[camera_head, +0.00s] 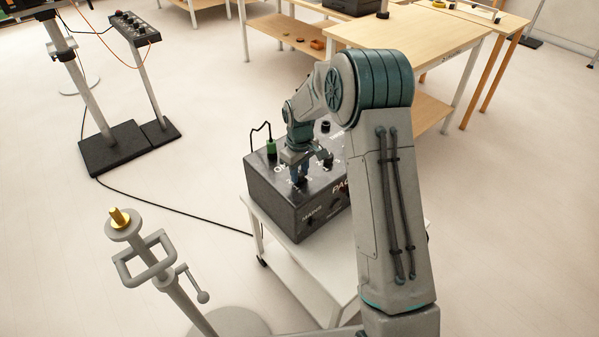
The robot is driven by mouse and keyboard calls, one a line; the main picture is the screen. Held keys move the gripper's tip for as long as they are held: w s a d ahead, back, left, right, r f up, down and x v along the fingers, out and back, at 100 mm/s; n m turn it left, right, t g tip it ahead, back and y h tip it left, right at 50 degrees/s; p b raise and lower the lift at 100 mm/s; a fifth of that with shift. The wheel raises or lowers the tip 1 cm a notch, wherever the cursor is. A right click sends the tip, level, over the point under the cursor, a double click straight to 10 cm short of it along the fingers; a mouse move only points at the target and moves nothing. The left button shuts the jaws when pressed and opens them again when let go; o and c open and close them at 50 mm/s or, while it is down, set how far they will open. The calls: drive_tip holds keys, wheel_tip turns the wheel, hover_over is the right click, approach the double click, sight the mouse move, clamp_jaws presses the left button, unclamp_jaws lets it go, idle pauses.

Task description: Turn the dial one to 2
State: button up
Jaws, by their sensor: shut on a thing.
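A dark grey control box (272,208) with white lettering stands on a small white cart. My gripper (299,178) points down at the top face of the box and is shut on a dial there. The fingers hide most of that dial, so its pointer and setting cannot be read. White numbers around it are too small to make out. A second black knob (325,126) stands farther back on the box, clear of my gripper. My arm hides the right part of the box.
A green plug (271,148) with a black cable rises at the box's back left. The white cart (283,262) is below. A stand with a brass tip (120,217) is at front left. Wooden tables (415,40) stand behind.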

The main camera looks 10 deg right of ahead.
drive_tip(key=shift+n, duration=0.9)
drive_tip(key=o, duration=1)
wheel_tip(320, 180, up, 14)
drive_tip(key=shift+f, duration=0.1)
